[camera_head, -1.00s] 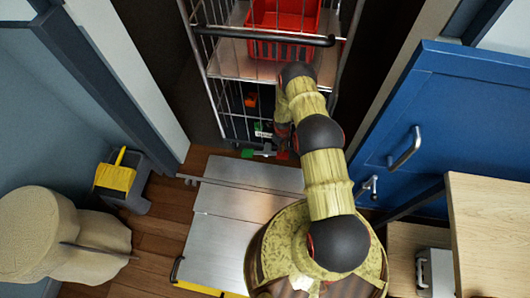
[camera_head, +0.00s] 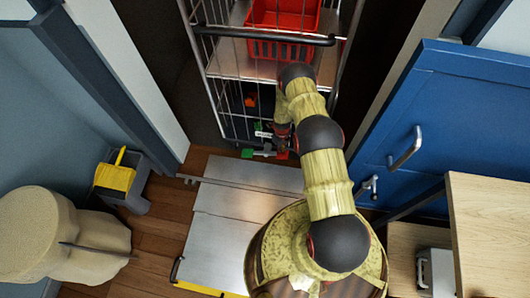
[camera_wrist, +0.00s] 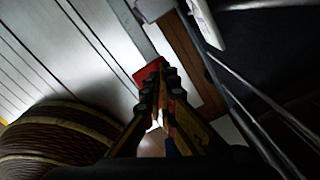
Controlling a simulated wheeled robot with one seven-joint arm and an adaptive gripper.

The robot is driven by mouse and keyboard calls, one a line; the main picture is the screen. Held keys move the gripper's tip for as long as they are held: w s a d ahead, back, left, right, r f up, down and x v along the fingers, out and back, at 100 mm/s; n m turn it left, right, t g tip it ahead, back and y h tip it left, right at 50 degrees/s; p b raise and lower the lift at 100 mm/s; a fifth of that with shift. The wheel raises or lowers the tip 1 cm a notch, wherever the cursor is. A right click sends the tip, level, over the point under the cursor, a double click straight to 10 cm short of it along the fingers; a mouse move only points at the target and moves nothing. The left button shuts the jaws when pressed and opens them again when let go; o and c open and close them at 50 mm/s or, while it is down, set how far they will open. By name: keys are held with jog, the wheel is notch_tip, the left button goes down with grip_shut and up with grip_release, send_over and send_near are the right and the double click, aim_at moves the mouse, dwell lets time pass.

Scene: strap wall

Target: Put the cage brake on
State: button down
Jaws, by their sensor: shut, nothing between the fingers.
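The wire roll cage (camera_head: 215,75) stands in the doorway. Low on its near side is a brake bar with a green end (camera_head: 247,153) on the left and a red end (camera_head: 282,155) on the right. My gripper (camera_head: 284,138) is low at the cage's front, partly hidden by my arm. In the wrist view my gripper (camera_wrist: 168,78) is shut and empty, with its fingertips close to the red end (camera_wrist: 150,72). I cannot tell whether they touch it. The rest of the bar is mostly hidden there by the fingers.
A red basket (camera_head: 285,20) sits on the cage's shelf. A metal ramp plate (camera_head: 235,215) lies in front of the cage. A blue door (camera_head: 430,150) stands to the right. A yellow-and-grey bucket (camera_head: 118,180) and a tan sack (camera_head: 50,240) are at left.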

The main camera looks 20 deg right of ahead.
jog(key=shift+f+b, duration=0.35)
jog(key=shift+f, duration=1.6)
dwell(0.9)
jog(key=shift+r, duration=0.1)
jog(key=shift+r+p, duration=1.9)
jog(key=shift+r, duration=1.55)
